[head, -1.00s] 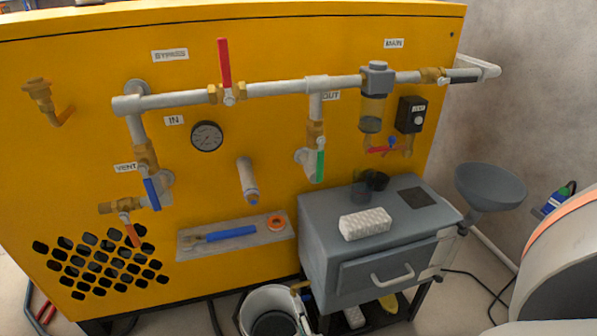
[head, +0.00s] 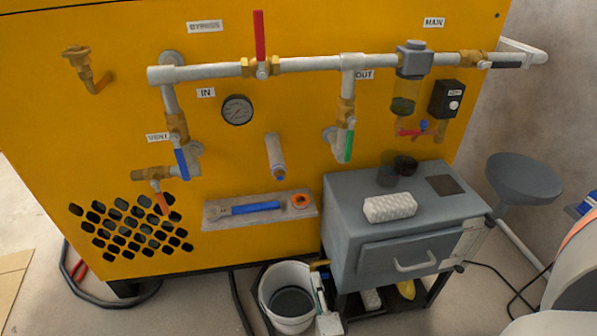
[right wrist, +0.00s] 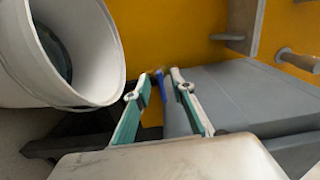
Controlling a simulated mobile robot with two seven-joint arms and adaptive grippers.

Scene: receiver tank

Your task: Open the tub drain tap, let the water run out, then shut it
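The grey tub (head: 345,235) is a cabinet-like box with a lid and a front handle. A small brass piece, apparently its drain tap (head: 320,264), shows at its lower left side. In the right wrist view a blue tap lever (right wrist: 159,86) stands beyond and between my fingertips. My right gripper (right wrist: 160,80) is open, its two green-sided fingers apart; contact with the lever cannot be told. In the head view my right gripper (head: 319,280) is beside the white bucket, below the tap. The bucket (head: 268,292) also shows in the right wrist view (right wrist: 100,50). My left gripper is not in view.
The yellow panel (head: 120,110) carries pipes and valves behind the tub. A white block (head: 390,207) and dark cups lie on the tub lid. A hose (head: 130,300) lies on the floor at the left.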

